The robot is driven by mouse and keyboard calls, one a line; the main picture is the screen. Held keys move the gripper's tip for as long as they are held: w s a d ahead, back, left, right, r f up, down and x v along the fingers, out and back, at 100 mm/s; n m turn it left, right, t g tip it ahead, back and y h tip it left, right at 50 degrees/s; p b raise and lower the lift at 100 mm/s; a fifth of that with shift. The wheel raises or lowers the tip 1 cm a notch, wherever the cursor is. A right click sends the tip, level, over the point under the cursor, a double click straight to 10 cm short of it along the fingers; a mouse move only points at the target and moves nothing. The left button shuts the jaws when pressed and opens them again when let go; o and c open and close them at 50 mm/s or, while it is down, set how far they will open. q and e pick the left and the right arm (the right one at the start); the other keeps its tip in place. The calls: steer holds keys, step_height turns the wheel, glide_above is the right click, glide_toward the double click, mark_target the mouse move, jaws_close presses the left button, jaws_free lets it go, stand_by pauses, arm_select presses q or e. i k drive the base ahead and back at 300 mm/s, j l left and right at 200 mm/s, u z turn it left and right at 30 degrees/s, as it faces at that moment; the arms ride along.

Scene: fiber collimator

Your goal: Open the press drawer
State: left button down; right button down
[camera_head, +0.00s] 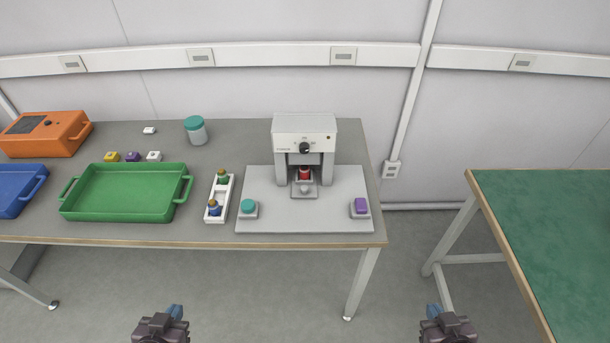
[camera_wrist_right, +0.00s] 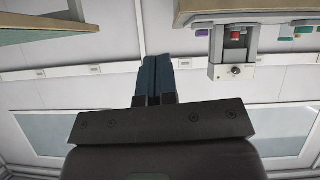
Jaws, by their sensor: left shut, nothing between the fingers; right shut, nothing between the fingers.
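The press (camera_head: 304,140) is a white-grey machine with a black knob, standing at the back of a light grey base plate (camera_head: 300,222) on the grey table. Its small drawer (camera_head: 305,189) sits low between the two columns, with a red piece above it; I cannot tell how far in it is. The press also shows upside down at the upper right of the right wrist view (camera_wrist_right: 232,55). My left gripper (camera_head: 175,311) and my right gripper (camera_head: 433,311) are both shut and empty, in front of the table and well apart from the press. The right fingers (camera_wrist_right: 152,75) show pressed together in the wrist view.
A teal-topped piece (camera_head: 248,208) and a purple-topped piece (camera_head: 361,207) stand on the plate's front corners. Left of it are a white rack (camera_head: 223,196) with bottles, a green tray (camera_head: 125,213) and a teal-lidded jar (camera_head: 196,132). A green-topped table (camera_head: 560,230) stands at right.

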mark_target(304, 181)
steer(key=i+j, duration=0.1)
steer(key=j, duration=0.45)
steer(key=i+j, duration=0.1)
steer(key=j, duration=0.4)
steer(key=i+j+z, duration=0.1)
steer(key=j, duration=1)
steer(key=i+z, duration=0.05)
steer(key=i, duration=0.05)
